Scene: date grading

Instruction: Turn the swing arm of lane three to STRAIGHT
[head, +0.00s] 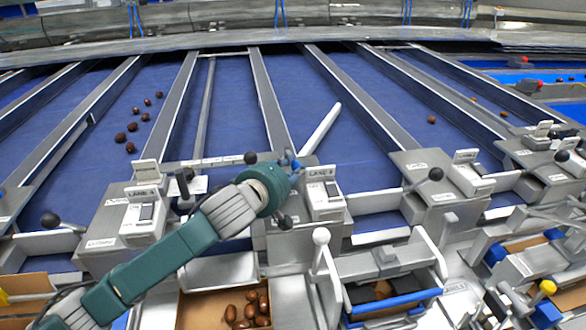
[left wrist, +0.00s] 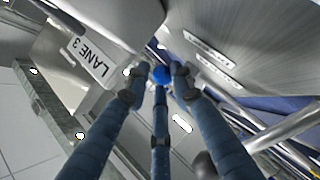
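The lane three box (head: 322,195) carries a LANE 3 label, which also shows in the left wrist view (left wrist: 92,60). A pale swing arm (head: 320,130) stands out from behind this box, slanting up and right across the blue belt. My left gripper (head: 292,163) is at the box's far left corner. My right gripper is out of view.
The lane four box (head: 128,215) stands left of my forearm, with black ball knobs nearby. Metal lane dividers (head: 270,100) run back over the belts. Dates lie on the left belt and in a carton (head: 195,312) below.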

